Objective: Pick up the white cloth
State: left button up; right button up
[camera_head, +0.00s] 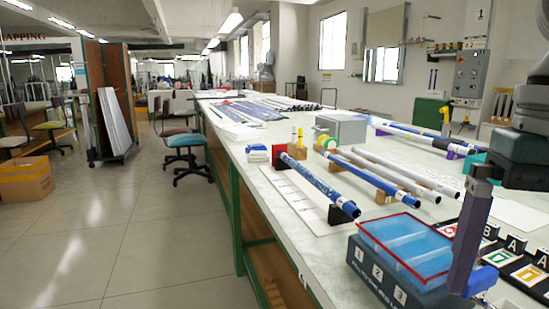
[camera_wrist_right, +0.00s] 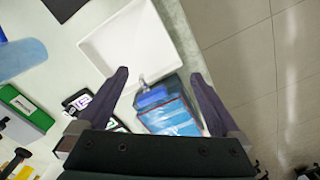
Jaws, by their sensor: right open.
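A small white folded bundle with a blue band (camera_head: 257,152), which looks like the white cloth, lies at the left edge of the worktable in the head view. I cannot make it out in the right wrist view. My right gripper (camera_head: 462,275) is at the near right, far from the bundle, pointing down beside a blue compartment tray. In the wrist view its dark fingers (camera_wrist_right: 160,76) are spread apart with nothing held between them. The blue tray (camera_wrist_right: 170,118) shows between and below the fingertips. My left gripper is not in view.
The blue tray with a red rim (camera_head: 402,243) sits on a numbered dark box (camera_head: 367,278). A blue rod (camera_head: 318,184) on blocks stands between gripper and bundle, with grey rods (camera_head: 402,177) farther right. A white shallow tray or board (camera_head: 288,200) lies near the table's left edge.

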aim_at(255, 156)
jog(key=i+j+z, duration=0.5)
jog(key=i+j, duration=0.3)
jog(key=i+j+z, duration=0.25)
jog(key=i+j, duration=0.25)
jog(key=i+j+z, duration=0.25)
jog(key=j, duration=0.4)
jog(key=i+j+z, duration=0.25)
jog(key=j, duration=0.4)
jog(key=i+j+z, duration=0.25)
jog(key=j, duration=0.45)
jog(key=i+j+z, duration=0.25)
jog(key=j, duration=0.45)
jog(key=i+j+z, duration=0.2)
jog(key=j, duration=0.55)
jog(key=k, duration=0.1)
